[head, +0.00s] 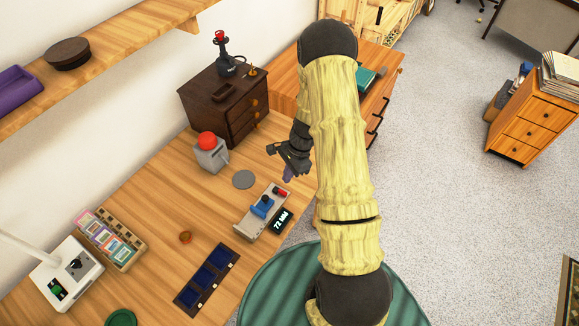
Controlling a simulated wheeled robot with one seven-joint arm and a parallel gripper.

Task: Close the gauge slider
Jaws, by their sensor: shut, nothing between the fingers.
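The gauge (255,221) is a pale bar-shaped device on the wooden table, left of my arm. Its blue slider (262,206) sits around the middle of the bar, with a red piece (280,192) at the far end and a gap between them. A black display (282,220) on its right side reads about 72 MM. My gripper (284,171) is above and beyond the far end of the gauge, apart from it. It is shut and empty. Its fingertips are small and dark in this view.
A grey box with a red button (207,141) and a grey disc (244,179) stand beyond the gauge. A dark drawer chest (222,100) is at the back. A small orange-brown knob (185,237) and a blue panel (207,279) lie left. The table has clear patches between them.

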